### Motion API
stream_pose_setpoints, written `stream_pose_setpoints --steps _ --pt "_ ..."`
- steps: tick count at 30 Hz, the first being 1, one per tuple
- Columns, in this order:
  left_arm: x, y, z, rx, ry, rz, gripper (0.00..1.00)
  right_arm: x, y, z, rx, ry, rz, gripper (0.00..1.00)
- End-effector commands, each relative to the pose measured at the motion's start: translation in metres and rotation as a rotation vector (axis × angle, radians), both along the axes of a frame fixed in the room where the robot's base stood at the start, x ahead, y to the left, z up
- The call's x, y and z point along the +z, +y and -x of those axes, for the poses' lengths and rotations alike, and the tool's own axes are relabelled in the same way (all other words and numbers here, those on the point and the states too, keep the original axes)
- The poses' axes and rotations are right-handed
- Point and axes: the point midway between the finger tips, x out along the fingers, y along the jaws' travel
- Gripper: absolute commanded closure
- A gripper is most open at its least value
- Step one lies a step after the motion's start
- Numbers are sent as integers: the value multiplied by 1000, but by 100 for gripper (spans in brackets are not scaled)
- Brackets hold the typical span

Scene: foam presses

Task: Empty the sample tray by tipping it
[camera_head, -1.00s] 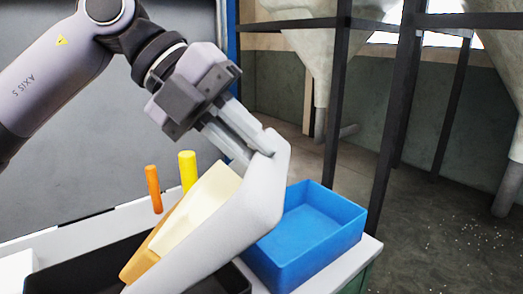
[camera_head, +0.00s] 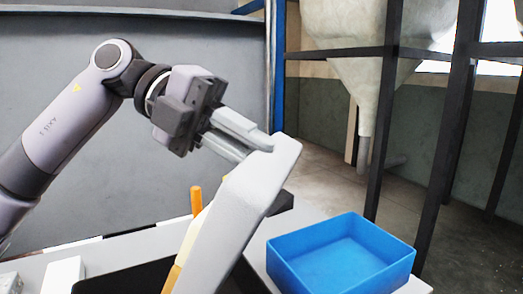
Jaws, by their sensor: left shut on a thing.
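My left gripper (camera_head: 258,148) is shut on the top end of a pale grey-white, tray-like piece (camera_head: 245,205), which I take to be the sample tray. The piece is held steeply tilted, its upper end at the gripper and its lower end running down past the bottom edge of the view. Its inside faces away, so I cannot tell what it holds. A blue open bin (camera_head: 342,225) stands to the right of the piece, apart from it; its visible floor looks empty. My right gripper is not in view.
A black tray or mat (camera_head: 125,277) lies on the light bench at lower left, beside a white block (camera_head: 65,272). An orange upright peg (camera_head: 196,200) and a yellow-orange object (camera_head: 173,277) show behind the held piece. Dark frame posts (camera_head: 448,150) stand behind the bin.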

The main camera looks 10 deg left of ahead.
Motion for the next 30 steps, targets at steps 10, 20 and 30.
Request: stream_pose_setpoints --steps 10,20,30 --pt "2 24 -4 1 17 100 100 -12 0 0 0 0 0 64" --pt "4 47 -8 1 32 194 100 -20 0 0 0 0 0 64" --pt "2 70 -12 2 49 288 100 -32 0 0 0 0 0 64"
